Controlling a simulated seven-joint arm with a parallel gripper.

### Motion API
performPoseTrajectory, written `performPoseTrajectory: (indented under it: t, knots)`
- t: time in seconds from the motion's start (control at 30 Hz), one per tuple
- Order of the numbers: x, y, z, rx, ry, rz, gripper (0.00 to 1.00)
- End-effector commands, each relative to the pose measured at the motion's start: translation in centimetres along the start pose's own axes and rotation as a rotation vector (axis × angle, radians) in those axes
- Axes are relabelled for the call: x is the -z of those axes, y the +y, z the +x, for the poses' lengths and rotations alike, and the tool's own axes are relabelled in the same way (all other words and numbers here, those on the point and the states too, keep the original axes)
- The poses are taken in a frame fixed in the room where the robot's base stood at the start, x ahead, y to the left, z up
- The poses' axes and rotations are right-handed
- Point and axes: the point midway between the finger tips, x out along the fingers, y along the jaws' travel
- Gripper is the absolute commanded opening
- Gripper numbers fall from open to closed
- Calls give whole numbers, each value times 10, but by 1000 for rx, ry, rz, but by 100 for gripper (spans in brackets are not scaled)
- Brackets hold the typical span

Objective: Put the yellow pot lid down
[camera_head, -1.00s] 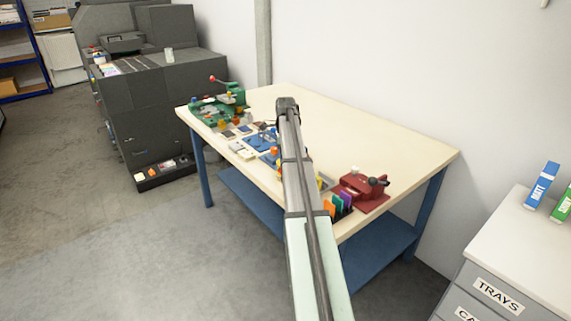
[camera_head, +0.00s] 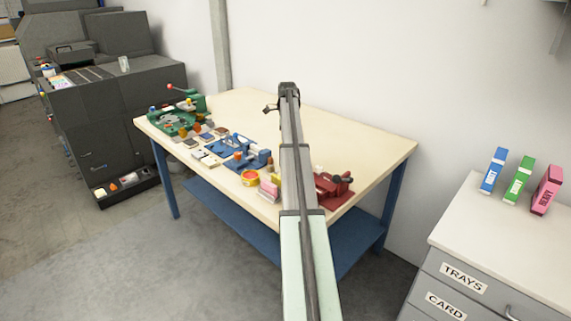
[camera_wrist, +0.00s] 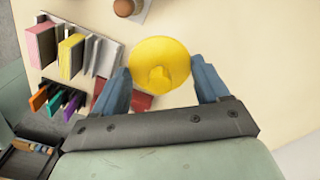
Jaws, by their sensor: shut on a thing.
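In the wrist view my gripper (camera_wrist: 163,75) has its two blue fingers on either side of the round yellow pot lid (camera_wrist: 165,58). It is shut on the lid, which shows a raised yellow knob in its middle. The pale tabletop lies behind the lid; the gap between them cannot be judged. In the head view my arm hides the lid and most of the gripper.
The table (camera_head: 340,140) is bare along its back and right. A red tool (camera_head: 333,189) stands right of my arm; blue (camera_head: 238,152) and green (camera_head: 176,120) tools stand left. Racks of coloured blocks (camera_wrist: 73,55) and cards (camera_wrist: 60,97) lie left of the lid.

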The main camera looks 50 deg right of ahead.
Motion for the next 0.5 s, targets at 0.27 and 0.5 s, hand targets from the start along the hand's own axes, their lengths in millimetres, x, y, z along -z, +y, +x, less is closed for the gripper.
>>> performPoseTrajectory:
  t: [0.27,0.5]
  knots:
    - [-8,-39,-3,35,-4,-127,45]
    - [-8,-39,17,36,-4,-154,45]
